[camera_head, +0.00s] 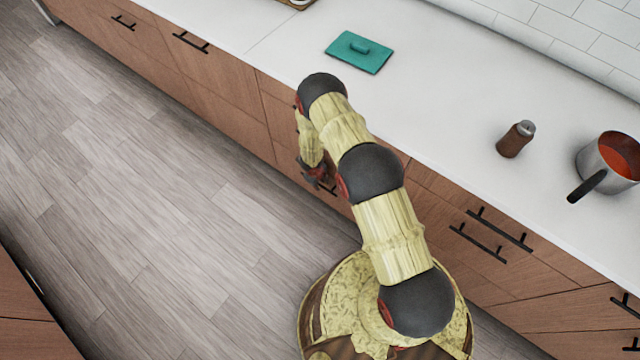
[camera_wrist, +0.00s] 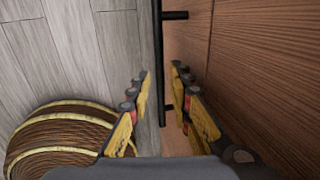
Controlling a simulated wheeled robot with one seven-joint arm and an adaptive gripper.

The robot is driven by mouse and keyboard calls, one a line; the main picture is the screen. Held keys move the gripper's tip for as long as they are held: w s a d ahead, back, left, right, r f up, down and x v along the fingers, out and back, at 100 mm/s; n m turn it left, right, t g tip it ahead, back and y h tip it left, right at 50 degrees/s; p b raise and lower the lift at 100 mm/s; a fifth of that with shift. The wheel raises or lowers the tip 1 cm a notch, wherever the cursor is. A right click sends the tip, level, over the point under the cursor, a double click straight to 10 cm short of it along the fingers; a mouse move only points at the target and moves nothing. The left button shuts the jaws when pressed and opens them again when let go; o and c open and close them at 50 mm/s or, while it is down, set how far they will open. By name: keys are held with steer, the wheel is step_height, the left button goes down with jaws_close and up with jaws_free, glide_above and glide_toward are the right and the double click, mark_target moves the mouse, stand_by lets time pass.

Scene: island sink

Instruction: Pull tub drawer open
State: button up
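A wooden drawer front (camera_wrist: 187,45) with a black bar handle (camera_wrist: 158,40) fills the right side of the wrist view. The front looks closed, flush with the cabinet. I cannot tell from its face whether it is the tub drawer. My gripper (camera_wrist: 160,76) is open, with one finger on each side of the bar. The fingers look apart from the bar, though contact is hard to judge. In the head view my gripper (camera_head: 318,178) is low at the cabinet fronts, and my arm hides most of this drawer and its handle.
Other handled drawers (camera_head: 490,235) line the cabinet. The grey wood floor (camera_head: 150,200) to the left is clear.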

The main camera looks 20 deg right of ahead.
jaws_close()
stand_by(0.6)
